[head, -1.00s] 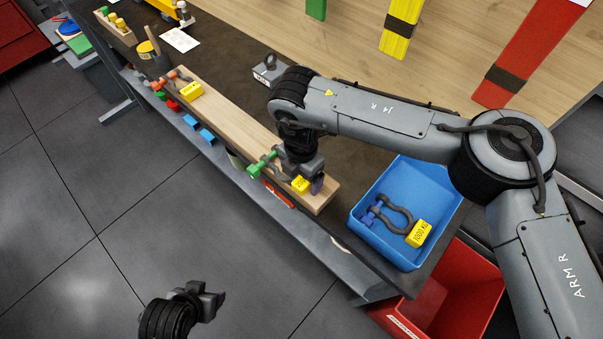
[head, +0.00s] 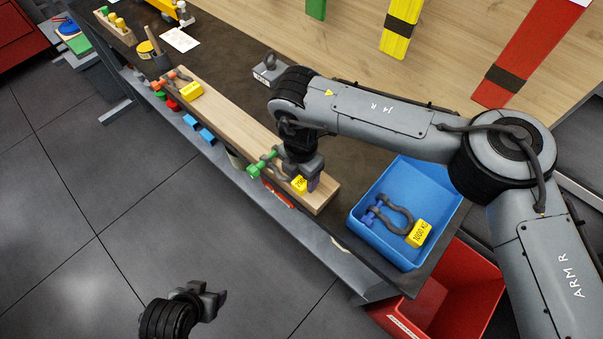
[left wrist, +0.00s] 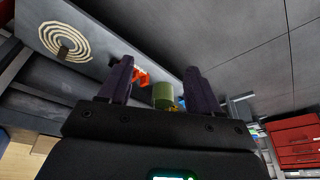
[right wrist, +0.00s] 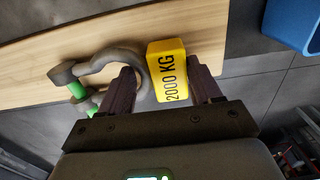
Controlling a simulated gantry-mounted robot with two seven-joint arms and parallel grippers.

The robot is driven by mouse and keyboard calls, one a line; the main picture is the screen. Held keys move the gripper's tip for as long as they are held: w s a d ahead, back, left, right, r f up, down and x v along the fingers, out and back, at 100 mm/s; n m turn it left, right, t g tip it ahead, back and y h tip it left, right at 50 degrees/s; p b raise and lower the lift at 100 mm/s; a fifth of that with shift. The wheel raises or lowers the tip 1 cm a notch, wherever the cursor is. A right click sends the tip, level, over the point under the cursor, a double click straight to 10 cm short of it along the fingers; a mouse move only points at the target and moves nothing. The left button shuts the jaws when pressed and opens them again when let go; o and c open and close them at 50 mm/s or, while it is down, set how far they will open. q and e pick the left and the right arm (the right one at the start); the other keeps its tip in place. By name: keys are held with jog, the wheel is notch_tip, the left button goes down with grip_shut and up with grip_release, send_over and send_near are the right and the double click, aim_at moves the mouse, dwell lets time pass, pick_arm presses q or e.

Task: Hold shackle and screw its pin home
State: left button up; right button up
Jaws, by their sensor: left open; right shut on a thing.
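The grey shackle (right wrist: 112,62) with a green pin (head: 262,163) lies at the near end of the wooden plank (head: 232,120). Its yellow 2000 KG tag (right wrist: 169,68) sits at the bow end. My right gripper (head: 309,183) comes down over that end and is shut on the shackle, one finger at the bow and one beyond the tag. The exact contact is hidden. The pin lies across the shackle's ears; its thread and depth cannot be told. My left gripper (head: 219,298) is open and empty, away from the bench over the floor.
A blue bin (head: 372,238) holds a blue-pinned shackle (head: 397,215). A red bin (head: 455,300) stands below. Another shackle with an orange pin (head: 168,80) lies on the plank's far end. A grey weight-like block (head: 268,72) stands behind the plank.

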pick_arm(q)
jog(key=shift+a, duration=0.1)
jog(key=shift+c, duration=0.3)
jog(key=shift+w, duration=0.1)
jog(key=n+t+h, duration=0.7)
jog(key=n+t, duration=0.3)
jog(key=n, duration=1.1)
send_near(251, 175)
jog(key=x, duration=1)
jog(key=shift+w, duration=0.4)
jog(key=shift+c, duration=0.2)
